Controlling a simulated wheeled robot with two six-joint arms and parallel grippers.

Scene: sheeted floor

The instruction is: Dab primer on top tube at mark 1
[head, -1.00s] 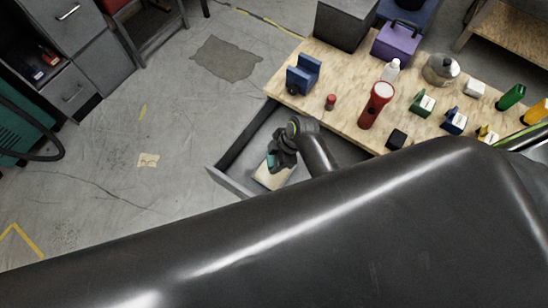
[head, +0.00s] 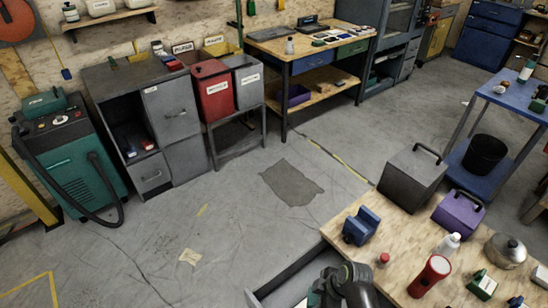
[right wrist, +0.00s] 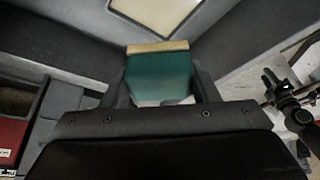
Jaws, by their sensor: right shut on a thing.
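My right gripper (right wrist: 160,85) is shut on a teal block-like thing (right wrist: 158,75) with a tan edge, seen in the right wrist view. It is over the open grey drawer (right wrist: 235,45), where a cream flat thing (right wrist: 155,12) lies beyond it. In the head view my right arm reaches to the drawer (head: 290,272) at the bottom edge, with only a bit of teal showing by its wrist. A small red-capped item (head: 383,260) and a white bottle (head: 447,244) stand on the wooden bench (head: 395,235). No tube with marks can be made out. My left gripper is not seen.
The bench also holds a blue block-like fixture (head: 361,226), a red flashlight (head: 430,276), a grey box (head: 412,178), a purple box (head: 458,212) and a metal pot (head: 505,250). Grey cabinets (head: 170,115) and a teal machine (head: 72,160) stand at the left.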

